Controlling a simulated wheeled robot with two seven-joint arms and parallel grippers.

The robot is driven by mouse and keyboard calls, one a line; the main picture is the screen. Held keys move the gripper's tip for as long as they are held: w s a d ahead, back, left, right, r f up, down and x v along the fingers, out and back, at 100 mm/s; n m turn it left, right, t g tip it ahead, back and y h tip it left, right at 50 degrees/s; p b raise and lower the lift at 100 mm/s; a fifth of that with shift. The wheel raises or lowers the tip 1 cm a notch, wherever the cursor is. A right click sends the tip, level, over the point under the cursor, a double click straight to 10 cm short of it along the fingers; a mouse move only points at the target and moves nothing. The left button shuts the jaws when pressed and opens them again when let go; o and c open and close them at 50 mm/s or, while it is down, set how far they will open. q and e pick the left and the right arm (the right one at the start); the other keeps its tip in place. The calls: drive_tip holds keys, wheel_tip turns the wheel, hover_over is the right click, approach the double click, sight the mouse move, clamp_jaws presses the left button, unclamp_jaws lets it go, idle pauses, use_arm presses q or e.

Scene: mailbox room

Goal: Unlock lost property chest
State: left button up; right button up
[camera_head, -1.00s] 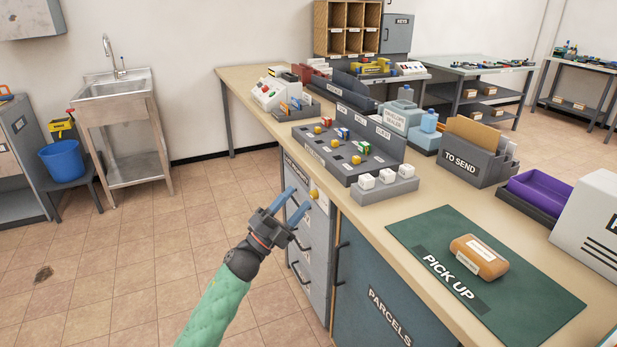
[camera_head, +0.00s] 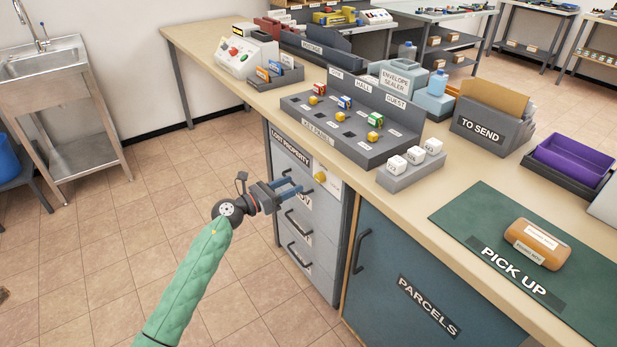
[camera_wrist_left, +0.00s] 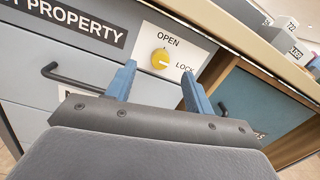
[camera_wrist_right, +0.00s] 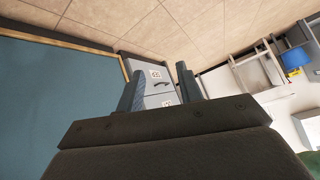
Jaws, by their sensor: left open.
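The lost property chest (camera_head: 302,215) is a grey drawer unit under the counter, labelled LOST PROPERTY. My left gripper (camera_head: 298,186) is open and empty, just in front of the top drawer. Its fingers (camera_wrist_left: 158,68) appear either side of the knob in the wrist view, apart from it. My right gripper (camera_wrist_right: 159,68) is open and empty.
Dark handles (camera_head: 299,222) stick out from the drawers. The blue PARCELS door (camera_head: 405,270) is to the right. On the counter above stand a key panel (camera_head: 370,155), white cubes (camera_head: 397,164) and a green PICK UP mat (camera_head: 470,215).

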sight(316, 180)
use_arm(q)
drive_tip(key=w+d+m, duration=0.1)
drive_tip(key=d, duration=0.1)
drive_tip(key=w+d+m, duration=0.1)
drive_tip(key=m, duration=0.1)
drive_tip(key=w+d+f+m+g+p, duration=0.1)
drive_tip(key=d, duration=0.1)
drive_tip(key=shift+d+f+m, duration=0.1)
drive_tip(key=shift+d+m, duration=0.25)
drive_tip(key=shift+m, duration=0.05)
drive_tip(key=shift+w+d, duration=0.4)
drive_tip(key=shift+d, duration=0.2)
use_arm(e)
drive_tip(key=shift+s+a+r+g, duration=0.1)
drive_tip(key=shift+s+r+g, duration=0.2)
drive_tip(key=shift+r+g, duration=0.2)
drive_tip(key=shift+s+r+g, duration=0.3)
drive_tip(key=shift+r+g, duration=0.1)
drive_tip(key=shift+r, duration=0.15)
use_arm(q)
drive_tip(key=c, duration=1)
